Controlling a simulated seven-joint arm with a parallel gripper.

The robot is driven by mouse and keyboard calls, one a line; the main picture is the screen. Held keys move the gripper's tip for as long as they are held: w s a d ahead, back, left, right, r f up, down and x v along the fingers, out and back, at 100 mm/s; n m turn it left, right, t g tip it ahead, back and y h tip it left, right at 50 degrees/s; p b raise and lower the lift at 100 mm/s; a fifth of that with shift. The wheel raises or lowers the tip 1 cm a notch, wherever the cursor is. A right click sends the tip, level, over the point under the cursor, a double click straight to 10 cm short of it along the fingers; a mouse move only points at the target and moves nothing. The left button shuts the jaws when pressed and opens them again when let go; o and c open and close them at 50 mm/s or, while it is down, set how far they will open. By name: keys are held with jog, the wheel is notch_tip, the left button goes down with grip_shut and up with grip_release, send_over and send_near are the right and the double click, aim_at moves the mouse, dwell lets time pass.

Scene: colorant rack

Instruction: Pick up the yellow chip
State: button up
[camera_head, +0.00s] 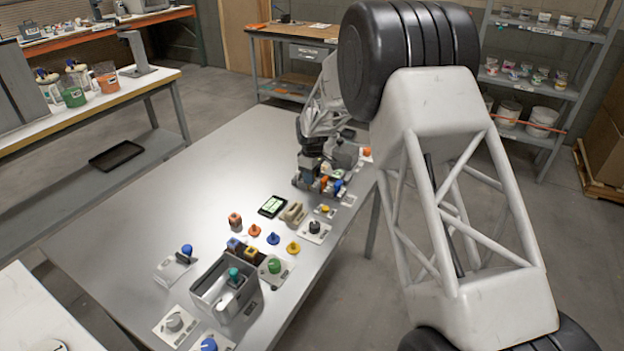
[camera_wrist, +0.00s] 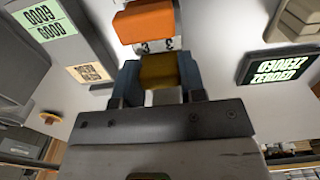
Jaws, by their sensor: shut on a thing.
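In the wrist view, the yellow chip (camera_wrist: 158,72) is a dull yellow block between the two blue-grey fingers of my gripper (camera_wrist: 158,80). The fingers are shut on its sides. An orange block (camera_wrist: 145,22) is just beyond it, on or above a pale numbered plate. In the head view, my gripper (camera_head: 325,178) is low over the far right part of the metal table, among small coloured parts. The chip cannot be told apart there, and whether it touches the surface below is unclear.
The table's left part is clear. A dark display (camera_wrist: 283,65) is right of my gripper in the wrist view.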

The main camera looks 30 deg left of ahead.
jog(key=shift+r, duration=0.8)
notch_tip(320, 180, up, 2)
jog(key=shift+r, duration=0.15)
jog(key=s+d+r, duration=0.1)
jog(key=s+d, duration=0.9)
jog(key=s, duration=0.2)
jog(key=shift+s+d, duration=0.15)
jog(key=shift+r, duration=0.1)
jog(key=s+a+r, duration=0.3)
jog(key=a+r, duration=0.2)
jog(key=a, duration=0.3)
jog(key=shift+a+r, duration=0.15)
jog(key=shift+s+f, duration=0.1)
jog(key=shift+f, duration=0.15)
dwell(0.4)
jog(key=shift+f, duration=2.65)
